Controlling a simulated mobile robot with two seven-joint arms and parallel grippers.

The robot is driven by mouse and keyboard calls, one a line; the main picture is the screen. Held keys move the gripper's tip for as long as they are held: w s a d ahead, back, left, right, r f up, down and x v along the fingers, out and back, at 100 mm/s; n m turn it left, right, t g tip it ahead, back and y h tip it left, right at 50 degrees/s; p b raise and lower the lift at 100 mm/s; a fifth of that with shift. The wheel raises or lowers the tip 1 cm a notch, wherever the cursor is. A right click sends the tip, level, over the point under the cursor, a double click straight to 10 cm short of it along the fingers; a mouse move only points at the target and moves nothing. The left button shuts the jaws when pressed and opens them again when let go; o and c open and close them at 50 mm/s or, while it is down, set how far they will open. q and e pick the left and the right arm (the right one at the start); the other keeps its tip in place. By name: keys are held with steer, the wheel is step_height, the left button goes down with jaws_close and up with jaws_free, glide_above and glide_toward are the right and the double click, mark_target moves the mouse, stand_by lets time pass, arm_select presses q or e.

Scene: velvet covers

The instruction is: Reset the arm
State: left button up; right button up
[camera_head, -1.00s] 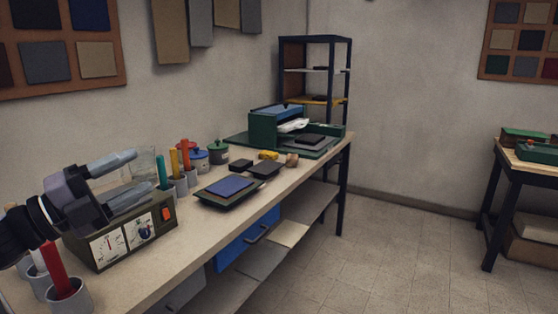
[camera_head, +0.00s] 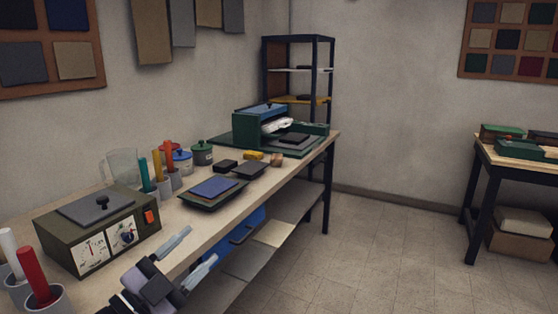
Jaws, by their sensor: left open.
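My left gripper (camera_head: 190,258) is at the bottom of the head view, in front of the workbench's front edge. Its two grey fingers are spread apart with nothing between them. It points up and to the right, beside the green control box (camera_head: 97,227) with dials and a red switch. My right gripper is not in view.
The long workbench (camera_head: 152,255) carries a tray with a blue pad (camera_head: 214,188), cups holding coloured rods, lidded pots and a green press (camera_head: 262,125). A red-handled rod (camera_head: 38,275) stands in a cup at the near left. Open floor (camera_head: 385,250) lies right of the bench.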

arm_select(q)
steer(key=s+a+f+n+g+y, duration=0.1)
steer(key=s+a+f+n+y, duration=0.15)
steer(key=f, duration=0.45)
steer(key=s+a+f+n+g+y, duration=0.1)
steer(key=s+a+f+n+y, duration=0.15)
steer(key=f, duration=0.55)
steer(key=s+a+f+n+g+y, duration=0.1)
steer(key=s+a+f+n+y, duration=0.2)
steer(key=f, duration=0.4)
steer(key=s+a+f+n+g+y, duration=0.25)
steer(key=s+a+f+g, duration=0.4)
steer(key=s+f, duration=0.7)
steer(key=d+r+n+t+p, duration=0.2)
steer(key=d+r+n+t, duration=0.1)
steer(key=d, duration=0.6)
steer(key=shift+r+n, duration=0.3)
steer(key=shift+n, duration=0.35)
steer(key=shift+s+y, duration=0.1)
steer(key=shift+y, duration=0.15)
